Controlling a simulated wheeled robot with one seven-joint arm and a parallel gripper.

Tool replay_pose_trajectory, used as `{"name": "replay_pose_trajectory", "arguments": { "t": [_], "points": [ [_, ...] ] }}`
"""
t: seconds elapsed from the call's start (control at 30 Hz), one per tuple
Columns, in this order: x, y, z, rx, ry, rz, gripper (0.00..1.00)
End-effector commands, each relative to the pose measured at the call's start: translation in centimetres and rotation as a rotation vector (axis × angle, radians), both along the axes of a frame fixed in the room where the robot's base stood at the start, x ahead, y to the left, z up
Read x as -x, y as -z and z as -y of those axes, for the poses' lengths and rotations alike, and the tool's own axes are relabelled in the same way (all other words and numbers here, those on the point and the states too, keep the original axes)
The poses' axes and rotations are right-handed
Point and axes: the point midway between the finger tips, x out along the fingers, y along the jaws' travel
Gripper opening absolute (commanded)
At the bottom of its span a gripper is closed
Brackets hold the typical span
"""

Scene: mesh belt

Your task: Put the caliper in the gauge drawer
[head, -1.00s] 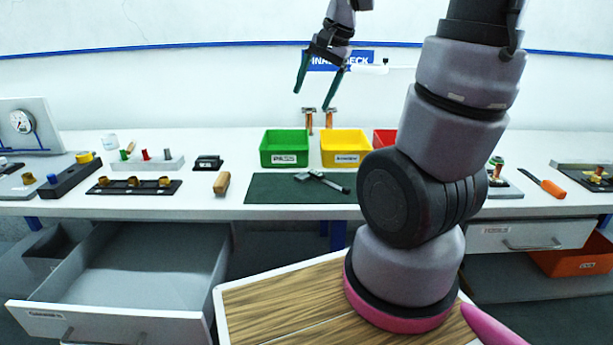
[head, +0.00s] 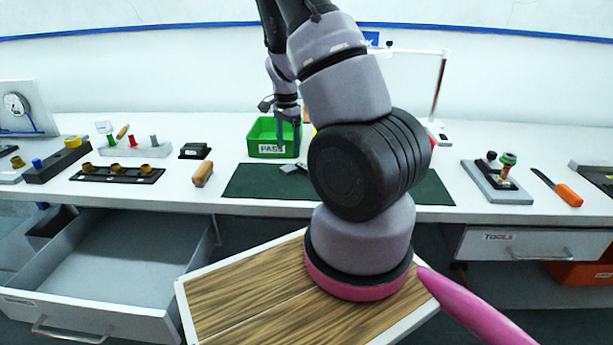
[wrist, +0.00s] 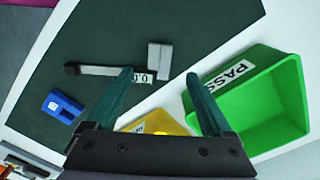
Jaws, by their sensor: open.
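In the head view my gripper (head: 288,143) is in front of the green PASS bin. The gauge drawer (head: 125,265), at lower left, is pulled open and its visible floor is bare.
The green PASS bin (wrist: 262,112) stands close beside my right finger; a yellow bin (wrist: 160,124) shows between the fingers. A blue object (wrist: 62,105) lies on the mat. A wooden-handled piece (head: 203,174) and a dark rack (head: 117,174) stand on the bench above the drawer.

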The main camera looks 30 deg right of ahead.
Motion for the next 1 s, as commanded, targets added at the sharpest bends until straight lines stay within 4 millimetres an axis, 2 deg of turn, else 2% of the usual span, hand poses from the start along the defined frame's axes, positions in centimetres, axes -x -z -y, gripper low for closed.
{"name": "replay_pose_trajectory", "arguments": {
  "t": [0.27, 0.53, 0.83, 0.97, 1.0],
  "points": [
    [0.1, 2.5, -0.1, -0.002, 0.0, -0.001, 0.85],
    [0.1, 6.3, -0.3, -0.002, 0.001, -0.001, 0.85],
    [0.0, 6.8, -0.4, -0.001, -0.001, 0.002, 0.85],
    [0.1, 6.8, -0.4, -0.001, -0.001, 0.002, 0.35],
    [0.1, 6.8, -0.4, -0.001, -0.001, 0.002, 0.2]
  ]
}}
